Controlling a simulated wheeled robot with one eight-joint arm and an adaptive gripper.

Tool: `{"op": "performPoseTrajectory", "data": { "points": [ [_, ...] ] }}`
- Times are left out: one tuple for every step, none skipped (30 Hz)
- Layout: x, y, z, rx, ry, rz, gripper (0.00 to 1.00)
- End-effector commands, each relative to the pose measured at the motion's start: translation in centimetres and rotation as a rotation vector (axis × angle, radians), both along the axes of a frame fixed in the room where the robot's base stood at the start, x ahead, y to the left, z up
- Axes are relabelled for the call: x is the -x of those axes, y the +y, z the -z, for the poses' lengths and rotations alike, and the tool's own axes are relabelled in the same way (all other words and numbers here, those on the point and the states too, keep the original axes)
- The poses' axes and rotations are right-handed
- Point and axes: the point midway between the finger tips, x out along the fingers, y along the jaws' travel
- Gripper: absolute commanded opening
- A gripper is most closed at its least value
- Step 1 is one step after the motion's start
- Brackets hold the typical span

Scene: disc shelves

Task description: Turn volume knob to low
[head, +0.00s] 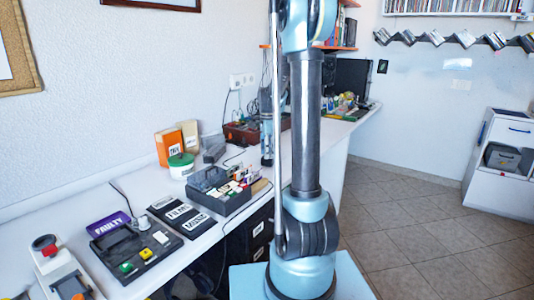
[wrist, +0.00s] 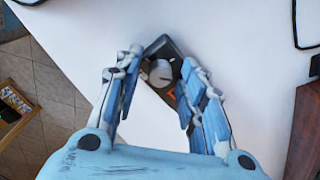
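The volume knob (wrist: 160,72) is a round grey-white dial on a small black box (wrist: 168,46) lying on the white desk, seen in the wrist view. A small orange patch shows on the box near its lower right side. My gripper (wrist: 160,66) is open, with one finger to the left of the knob and the other to its right. The right finger overlaps the box's edge in the picture. I cannot tell whether either finger touches the knob. In the head view I cannot make out the knob or the gripper's fingers.
In the wrist view the white desk (wrist: 230,35) is clear around the box, with dark cables at the top corners. The desk edge drops to a tiled floor at left. In the head view a black button panel (head: 133,252) and a card box (head: 222,200) stand on the desk.

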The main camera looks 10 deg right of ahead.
Motion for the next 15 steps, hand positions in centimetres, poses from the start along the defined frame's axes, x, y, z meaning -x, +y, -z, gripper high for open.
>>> {"op": "performPoseTrajectory", "data": {
  "points": [
    [0.0,0.0,0.0,0.000,0.000,0.000,0.41],
    [0.0,0.0,0.0,0.000,0.000,0.000,0.41],
    [0.0,0.0,0.0,0.000,0.000,0.000,0.41],
    [0.0,0.0,0.0,0.000,0.000,0.000,0.41],
    [0.0,0.0,0.0,0.000,0.000,0.000,0.41],
    [0.0,0.0,0.0,0.000,0.000,0.000,0.41],
    [0.0,0.0,0.0,0.000,0.000,0.000,0.41],
    [0.0,0.0,0.0,0.000,0.000,0.000,0.41],
    [0.0,0.0,-0.1,0.000,0.000,0.000,0.41],
    [0.0,0.0,-0.2,0.000,0.000,0.000,0.41],
    [0.0,0.0,-0.3,0.000,0.000,0.000,0.41],
    [0.0,0.0,-0.6,0.000,0.000,0.000,0.41],
    [0.0,0.0,-0.8,0.000,0.000,0.000,0.41],
    [0.0,0.0,-1.1,0.000,0.000,0.000,0.41],
    [0.0,0.0,-1.6,0.000,0.000,0.000,0.41]
  ]
}}
